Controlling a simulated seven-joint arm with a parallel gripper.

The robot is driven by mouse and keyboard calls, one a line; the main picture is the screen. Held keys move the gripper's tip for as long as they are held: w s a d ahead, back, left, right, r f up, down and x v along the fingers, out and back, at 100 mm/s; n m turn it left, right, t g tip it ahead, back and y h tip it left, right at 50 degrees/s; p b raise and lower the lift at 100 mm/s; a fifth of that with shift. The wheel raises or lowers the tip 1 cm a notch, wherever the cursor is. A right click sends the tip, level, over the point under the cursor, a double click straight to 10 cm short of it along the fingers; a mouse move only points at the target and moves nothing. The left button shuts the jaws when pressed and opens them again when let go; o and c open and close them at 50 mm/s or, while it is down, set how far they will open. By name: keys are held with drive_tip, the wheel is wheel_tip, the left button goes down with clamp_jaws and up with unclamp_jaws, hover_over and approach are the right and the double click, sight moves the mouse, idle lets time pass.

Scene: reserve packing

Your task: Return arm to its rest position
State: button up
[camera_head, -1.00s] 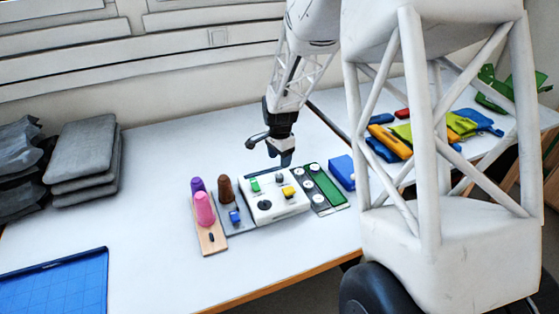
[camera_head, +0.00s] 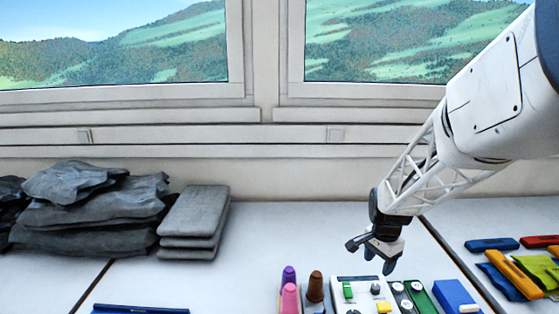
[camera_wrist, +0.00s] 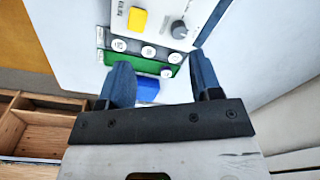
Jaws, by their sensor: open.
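My gripper (camera_head: 380,262) hangs from the white lattice arm above the back of the table, right of centre in the head view. In the wrist view its two blue fingers (camera_wrist: 160,82) stand wide apart with nothing held between them. Below it lie a white panel (camera_wrist: 168,20) with a yellow button and a dark knob, and a green board (camera_wrist: 140,64) with several round white pieces. A blue block (camera_wrist: 148,91) shows between the fingers, farther down on the table. In the head view the white panel (camera_head: 358,283) is cut off by the bottom edge.
Purple (camera_head: 288,276), pink (camera_head: 290,297) and brown (camera_head: 315,287) pegs stand left of the panel. Folded grey pads (camera_head: 195,222) and dark bags (camera_head: 95,212) lie at the back left. Orange (camera_head: 512,273) and blue tools lie at the right.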

drive_tip(key=s+a+r+n, duration=0.3)
drive_tip(key=s+r+n, duration=0.1)
drive_tip(key=s, duration=0.6)
drive_tip(key=s+a+r+n+t, duration=0.1)
drive_tip(key=s+a+r+n, duration=0.2)
drive_tip(key=s, duration=0.7)
drive_tip(key=s+a+r+n+t, duration=0.1)
drive_tip(key=s+a+r+n, duration=0.2)
drive_tip(key=s, duration=0.7)
wheel_tip(320, 180, up, 3)
drive_tip(key=shift+s+f+n, duration=0.1)
drive_tip(key=shift+s+n, duration=0.15)
drive_tip(key=shift+n, duration=0.75)
